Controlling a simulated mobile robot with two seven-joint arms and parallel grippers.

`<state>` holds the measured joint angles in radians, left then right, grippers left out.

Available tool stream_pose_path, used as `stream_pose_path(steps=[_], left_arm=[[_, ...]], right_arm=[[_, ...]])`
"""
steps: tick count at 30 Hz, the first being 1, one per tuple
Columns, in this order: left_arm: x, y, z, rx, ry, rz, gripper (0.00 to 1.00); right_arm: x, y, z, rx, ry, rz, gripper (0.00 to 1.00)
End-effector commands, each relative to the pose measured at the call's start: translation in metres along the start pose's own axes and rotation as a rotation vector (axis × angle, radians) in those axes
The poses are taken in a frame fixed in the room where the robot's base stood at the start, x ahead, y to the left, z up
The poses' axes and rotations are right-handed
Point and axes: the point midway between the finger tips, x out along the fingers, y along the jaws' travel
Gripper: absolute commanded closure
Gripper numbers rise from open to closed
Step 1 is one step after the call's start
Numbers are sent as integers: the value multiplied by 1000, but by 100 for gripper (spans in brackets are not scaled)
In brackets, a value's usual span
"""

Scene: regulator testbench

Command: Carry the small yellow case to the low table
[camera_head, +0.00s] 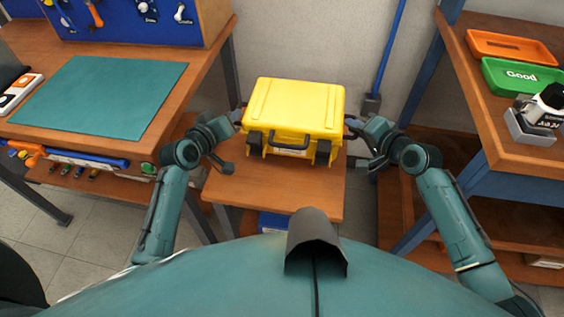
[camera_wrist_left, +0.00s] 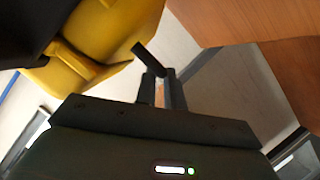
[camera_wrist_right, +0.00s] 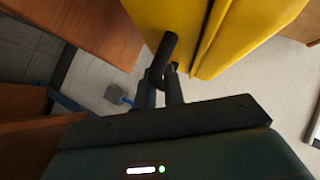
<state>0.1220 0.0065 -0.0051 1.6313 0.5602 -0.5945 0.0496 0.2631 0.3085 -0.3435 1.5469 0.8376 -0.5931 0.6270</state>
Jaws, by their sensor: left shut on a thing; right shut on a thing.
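The yellow case (camera_head: 297,105) is upright between my two grippers in the head view, its dark handle and latches facing me. It is over the low table (camera_head: 275,188), a small wooden surface; whether it touches the top cannot be told. My left gripper (camera_head: 238,116) is shut at the case's left side, apparently on a side handle. My right gripper (camera_head: 352,124) is shut at its right side in the same way. The left wrist view shows the case (camera_wrist_left: 115,35) beside the closed fingers. The right wrist view shows the case (camera_wrist_right: 225,30) close to the fingers.
A workbench with a teal mat (camera_head: 105,95) stands at the left. At the right, a bench holds an orange tray (camera_head: 510,47), a green tray (camera_head: 520,77) and a white-and-black device (camera_head: 540,115). A blue box (camera_head: 273,223) shows below the low table. A wall is behind.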

Motion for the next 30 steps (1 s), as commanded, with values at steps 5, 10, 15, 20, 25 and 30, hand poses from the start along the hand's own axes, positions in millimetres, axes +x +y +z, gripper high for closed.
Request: stream_pose_path(steps=[5,10,15,20,25,30], left_arm=[[6,-1,11,-3,1,14,100],[6,-1,11,-3,1,14,100],[5,-1,11,-3,1,14,100],[6,-2,12,-3,1,14,100],[8,-5,16,-3,0,14,100],[10,-9,22,-3,0,13,100]], right_arm=[[7,6,8,2,-4,-13,100],[7,5,8,2,-4,-13,100],[7,5,8,2,-4,-13,100],[7,7,8,2,-4,-13,100],[9,11,10,2,-3,-13,100],[12,18,14,2,-3,-13,100]])
